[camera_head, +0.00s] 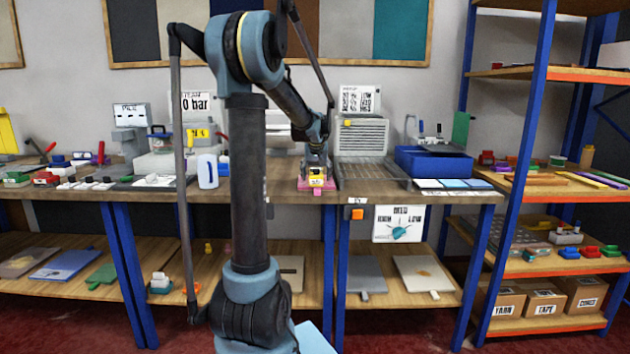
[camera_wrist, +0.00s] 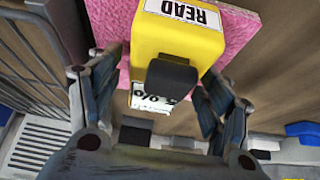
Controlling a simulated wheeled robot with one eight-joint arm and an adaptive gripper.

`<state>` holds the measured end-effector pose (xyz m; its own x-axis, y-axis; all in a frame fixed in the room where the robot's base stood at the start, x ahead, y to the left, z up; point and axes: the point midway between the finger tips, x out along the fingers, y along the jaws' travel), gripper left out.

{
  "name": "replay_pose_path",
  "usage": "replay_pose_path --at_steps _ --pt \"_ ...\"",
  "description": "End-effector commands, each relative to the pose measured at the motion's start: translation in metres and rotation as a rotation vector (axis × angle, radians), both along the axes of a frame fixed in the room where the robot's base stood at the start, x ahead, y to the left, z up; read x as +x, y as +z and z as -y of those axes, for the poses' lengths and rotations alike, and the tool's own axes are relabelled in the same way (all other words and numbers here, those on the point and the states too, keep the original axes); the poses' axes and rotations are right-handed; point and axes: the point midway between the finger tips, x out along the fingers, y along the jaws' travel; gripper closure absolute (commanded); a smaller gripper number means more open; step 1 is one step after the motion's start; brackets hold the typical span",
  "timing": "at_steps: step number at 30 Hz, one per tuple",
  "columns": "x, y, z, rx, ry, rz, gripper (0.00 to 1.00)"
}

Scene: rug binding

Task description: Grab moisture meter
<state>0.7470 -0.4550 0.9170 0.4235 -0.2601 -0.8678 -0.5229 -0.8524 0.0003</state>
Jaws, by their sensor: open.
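The moisture meter (camera_wrist: 182,38) is a yellow block with a dark grey part and white labels, one reading "READ". It rests on a pink square pad (camera_wrist: 108,22) in the wrist view. In the head view the meter (camera_head: 316,178) and the pad (camera_head: 303,187) are on the workbench, right of the arm's column. My gripper (camera_wrist: 160,95) is open in the wrist view, with one finger on each side of the meter's lower end and gaps between them. In the head view my gripper (camera_head: 316,160) is just above the meter, its fingertips hard to make out.
A grey slatted heater-like unit (camera_head: 362,137) and a wire rack (camera_head: 370,176) stand right of the meter. A blue bin (camera_head: 434,164) is farther right. A white bottle (camera_head: 208,172) stands to the left.

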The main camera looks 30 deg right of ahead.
Motion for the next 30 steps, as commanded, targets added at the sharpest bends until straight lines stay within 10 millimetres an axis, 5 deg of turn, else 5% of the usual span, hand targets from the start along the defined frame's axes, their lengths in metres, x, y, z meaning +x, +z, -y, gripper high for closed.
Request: replay_pose_path --at_steps 6,14,23,30 --pt "0.0 -0.001 0.0 0.0 0.0 0.0 0.28" --pt "0.0 -0.001 0.0 0.0 0.001 0.0 0.82" --pt "0.0 0.001 0.0 0.0 0.001 0.0 0.86" --pt "0.0 0.025 0.0 0.0 0.001 0.0 0.86"
